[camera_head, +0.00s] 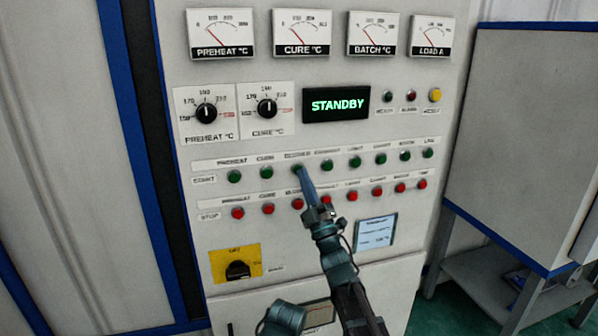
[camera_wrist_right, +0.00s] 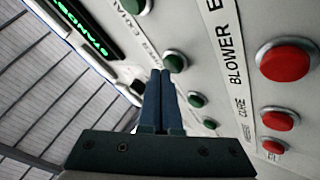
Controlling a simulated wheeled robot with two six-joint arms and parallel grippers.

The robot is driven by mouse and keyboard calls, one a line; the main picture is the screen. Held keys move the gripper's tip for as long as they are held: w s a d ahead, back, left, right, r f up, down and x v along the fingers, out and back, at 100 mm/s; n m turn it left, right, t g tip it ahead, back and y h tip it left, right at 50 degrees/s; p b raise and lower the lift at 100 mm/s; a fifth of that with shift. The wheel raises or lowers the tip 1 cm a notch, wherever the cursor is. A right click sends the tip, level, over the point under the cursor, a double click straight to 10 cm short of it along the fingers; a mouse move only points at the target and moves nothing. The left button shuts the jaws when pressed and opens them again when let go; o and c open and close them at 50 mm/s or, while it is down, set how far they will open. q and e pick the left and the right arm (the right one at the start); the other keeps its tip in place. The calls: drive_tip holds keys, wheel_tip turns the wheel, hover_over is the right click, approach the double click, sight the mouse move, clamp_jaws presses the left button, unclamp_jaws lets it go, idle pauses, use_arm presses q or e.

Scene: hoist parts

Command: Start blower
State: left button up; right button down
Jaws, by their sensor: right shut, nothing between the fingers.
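The control panel (camera_head: 290,130) has a row of green START buttons above a row of red STOP buttons. The green blower button (camera_head: 297,169) is third from the left, under a label partly readable as BLOWER. My right gripper (camera_head: 300,172) is shut and empty, its fingertips at that button and partly covering it. In the right wrist view the closed fingertips (camera_wrist_right: 160,73) are right beside the green blower button (camera_wrist_right: 175,62); I cannot tell whether they touch it. The display (camera_head: 336,105) reads STANDBY in green. My left gripper is out of view.
Other green buttons (camera_head: 327,165) sit close on both sides. The red blower stop button (camera_wrist_right: 287,62) is below in the panel. Two dials (camera_head: 206,112), a yellow-plated switch (camera_head: 237,269) and several gauges (camera_head: 302,33) surround them. A grey cabinet (camera_head: 520,130) stands at right.

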drive_tip(key=shift+w+a, duration=0.15)
drive_tip(key=shift+w, duration=0.25)
idle(0.7)
drive_tip(key=shift+s, duration=0.15)
drive_tip(key=shift+s+d, duration=0.3)
drive_tip(key=shift+s, duration=0.4)
drive_tip(key=s, duration=0.1)
drive_tip(key=s+d, duration=0.1)
drive_tip(key=s, duration=0.2)
drive_tip(key=shift+s+d, duration=0.25)
drive_tip(key=shift+s, duration=0.1)
drive_tip(key=shift+f, duration=0.1)
idle(0.5)
